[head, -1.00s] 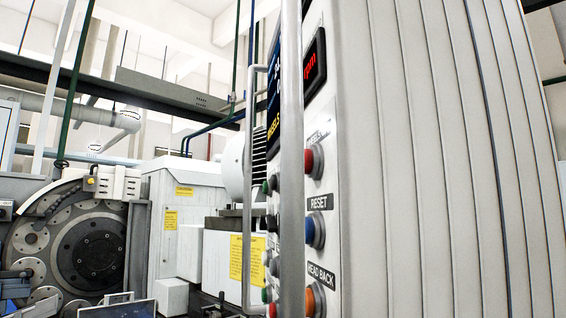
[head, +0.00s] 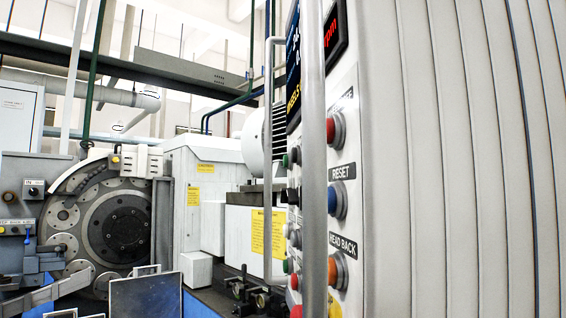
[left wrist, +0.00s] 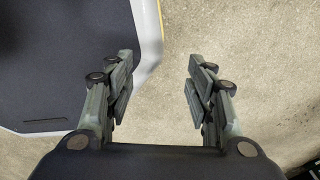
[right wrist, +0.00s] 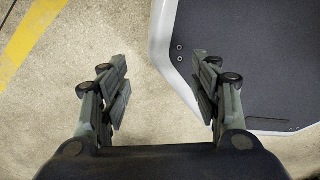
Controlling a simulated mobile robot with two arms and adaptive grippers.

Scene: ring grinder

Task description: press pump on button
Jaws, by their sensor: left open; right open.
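The control panel (head: 343,106) stands close on the right in the head view, seen at a steep angle. A red button (head: 335,131), a blue button (head: 338,200) labelled RESET and an orange button (head: 337,270) labelled HEAD BACK run down its near side. A green button (head: 288,265) and other small buttons sit farther back. I cannot read a pump label. My left gripper (left wrist: 157,92) is open and empty above the floor in the left wrist view. My right gripper (right wrist: 160,90) is open and empty above the floor in the right wrist view. Neither gripper shows in the head view.
A vertical grey rail (head: 313,160) crosses in front of the panel and hides part of it. The panel's cabinet side (head: 460,160) fills the right. The grinder's round wheel plate (head: 118,228) and a white machine housing (head: 207,160) stand behind at left.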

